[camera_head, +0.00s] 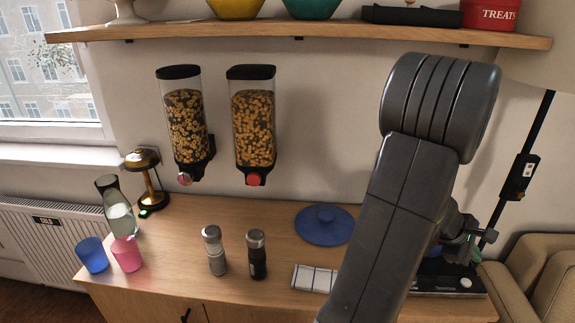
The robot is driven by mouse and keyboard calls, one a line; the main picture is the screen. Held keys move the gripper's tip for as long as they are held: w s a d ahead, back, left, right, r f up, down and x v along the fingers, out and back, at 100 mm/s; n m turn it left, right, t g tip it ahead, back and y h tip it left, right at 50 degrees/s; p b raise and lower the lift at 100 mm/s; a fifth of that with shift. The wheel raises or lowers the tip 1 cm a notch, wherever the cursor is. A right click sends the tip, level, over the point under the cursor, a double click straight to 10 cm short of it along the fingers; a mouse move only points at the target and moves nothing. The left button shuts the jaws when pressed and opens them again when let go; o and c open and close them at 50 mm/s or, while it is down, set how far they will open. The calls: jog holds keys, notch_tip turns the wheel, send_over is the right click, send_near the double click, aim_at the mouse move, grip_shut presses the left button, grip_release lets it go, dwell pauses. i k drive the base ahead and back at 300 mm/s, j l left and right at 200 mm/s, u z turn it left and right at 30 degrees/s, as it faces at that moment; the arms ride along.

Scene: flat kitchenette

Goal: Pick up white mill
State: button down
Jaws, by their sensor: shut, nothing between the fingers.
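The white mill (215,252) stands upright on the wooden counter, with a pale grey body and a silver top. A black mill (257,257) with a silver top stands upright close to its right, with a small gap between them. My gripper (484,236) is at the right, far from both mills and partly hidden behind my own arm. It is shut and holds nothing.
A blue lid (325,226) and a striped cloth (312,279) lie right of the mills. A pink cup (127,255), a blue cup (92,254) and a glass carafe (119,217) stand left. Cereal dispensers (254,125) hang above. Counter left of the white mill is clear.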

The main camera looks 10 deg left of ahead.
aim_at(211, 235)
jog(key=u, duration=1.2)
jog(key=z, duration=2.05)
jog(key=k+l, duration=0.35)
jog(key=k, duration=0.1)
